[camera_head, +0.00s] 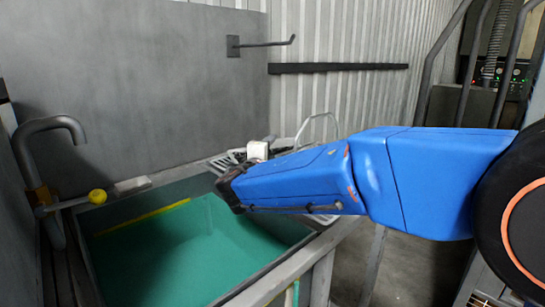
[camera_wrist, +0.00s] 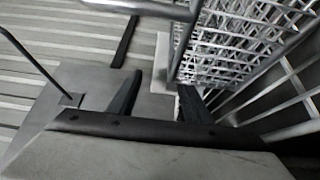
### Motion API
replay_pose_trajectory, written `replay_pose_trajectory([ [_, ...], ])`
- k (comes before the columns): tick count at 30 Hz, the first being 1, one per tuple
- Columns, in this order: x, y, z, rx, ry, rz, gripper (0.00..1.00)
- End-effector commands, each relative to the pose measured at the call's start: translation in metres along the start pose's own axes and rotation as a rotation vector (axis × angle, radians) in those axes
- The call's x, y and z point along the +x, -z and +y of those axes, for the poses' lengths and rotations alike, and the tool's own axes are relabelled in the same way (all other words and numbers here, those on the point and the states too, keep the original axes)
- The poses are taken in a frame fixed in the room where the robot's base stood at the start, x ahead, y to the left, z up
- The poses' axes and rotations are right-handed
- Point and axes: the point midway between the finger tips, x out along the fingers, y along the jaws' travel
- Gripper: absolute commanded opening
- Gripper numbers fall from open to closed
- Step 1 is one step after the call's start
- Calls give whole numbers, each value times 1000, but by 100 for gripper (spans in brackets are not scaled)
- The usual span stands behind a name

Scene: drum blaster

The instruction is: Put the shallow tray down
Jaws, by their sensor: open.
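In the wrist view a wire-mesh tray (camera_wrist: 245,40) with a metal rim fills the upper right; I take it to be the shallow tray. My gripper (camera_wrist: 158,88) shows its two black fingers standing apart, with clear space between them. The right finger is close to the mesh's lower edge; I cannot tell whether it touches. A pale upright piece (camera_wrist: 179,45) stands at the mesh's left side, beyond the fingers. In the head view my blue arm hides the gripper and most of the tray; a bit of pale grating (camera_head: 224,161) shows past the arm's end.
A sink-like basin (camera_head: 170,245) with a green inside lies left of my arm. A grey bent pipe with a yellow knob (camera_head: 98,196) stands at its left. A wall hook (camera_head: 262,43) and a dark rail (camera_head: 338,67) are behind. Metal railings (camera_head: 440,65) rise at the right.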

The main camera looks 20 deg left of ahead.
Motion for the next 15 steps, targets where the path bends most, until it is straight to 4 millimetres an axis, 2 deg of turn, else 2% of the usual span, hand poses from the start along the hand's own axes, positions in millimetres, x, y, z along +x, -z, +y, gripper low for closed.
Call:
replay_pose_trajectory([
  [9, 40, 0, -1, 0, 0, -1, 45],
  [15, 44, 0, -1, 0, 0, 0, 45],
])
